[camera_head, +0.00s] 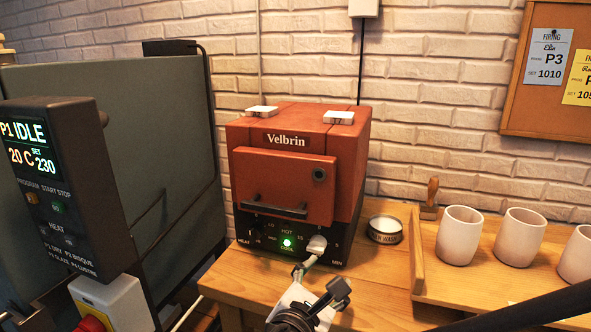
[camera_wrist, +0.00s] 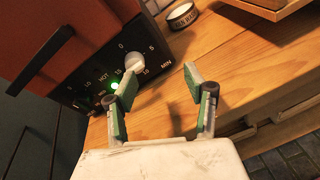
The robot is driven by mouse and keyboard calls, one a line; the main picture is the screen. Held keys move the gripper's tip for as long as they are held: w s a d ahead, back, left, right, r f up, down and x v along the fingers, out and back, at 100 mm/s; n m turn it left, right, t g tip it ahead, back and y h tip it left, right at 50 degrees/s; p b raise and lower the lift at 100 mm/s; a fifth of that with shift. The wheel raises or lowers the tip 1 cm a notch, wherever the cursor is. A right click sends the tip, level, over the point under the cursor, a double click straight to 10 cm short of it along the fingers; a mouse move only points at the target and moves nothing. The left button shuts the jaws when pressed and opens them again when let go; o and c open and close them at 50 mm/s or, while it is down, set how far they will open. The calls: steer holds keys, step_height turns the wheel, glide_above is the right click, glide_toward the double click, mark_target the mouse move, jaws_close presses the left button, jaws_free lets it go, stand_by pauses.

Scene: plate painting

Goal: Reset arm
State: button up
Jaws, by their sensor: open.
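My gripper (camera_head: 318,294) is in front of the small red Velbrin oven, low and near the table's front edge. In the wrist view my gripper (camera_wrist: 160,90) is open, with green-lined fingers apart and nothing between them. The Velbrin oven (camera_head: 300,160) stands on the wooden table with its door closed. Its white timer knob (camera_head: 316,244) is just beyond the fingers and also shows in the wrist view (camera_wrist: 134,62), near the left fingertip; I cannot tell whether they touch. A green light (camera_head: 288,243) is lit on its panel.
A large grey-green kiln (camera_head: 120,130) with a control box (camera_head: 62,180) reading P1 IDLE, 20 C, set 230 stands at left. A round tin (camera_head: 385,229) sits right of the oven. White cups (camera_head: 460,235) stand on a wooden tray (camera_head: 417,255) at right. Firing cards (camera_head: 548,57) hang above.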

steer(key=s+d+r+m+g+y+p, duration=0.25)
steer(key=d+r+m+g+p, duration=0.35)
steer(key=d+r+m+p, duration=0.5)
steer(key=s+d+r+m+y+p, duration=0.1)
steer(key=s+r+m+y+p, duration=0.1)
steer(key=r+m+p, duration=0.3)
steer(key=s+d+r+m+g+y+p, duration=0.1)
steer(key=s+d+r+m+y+p, duration=0.1)
steer(key=s+r+m+p, duration=0.2)
steer(key=shift+s+d+r+m+p, duration=0.25)
steer(key=shift+r+m+p, duration=0.55)
steer(key=shift+m+p, duration=1.75)
steer(key=shift+w+m+b, duration=0.1)
steer(key=shift+m+b, duration=0.65)
steer(key=shift+b, duration=0.05)
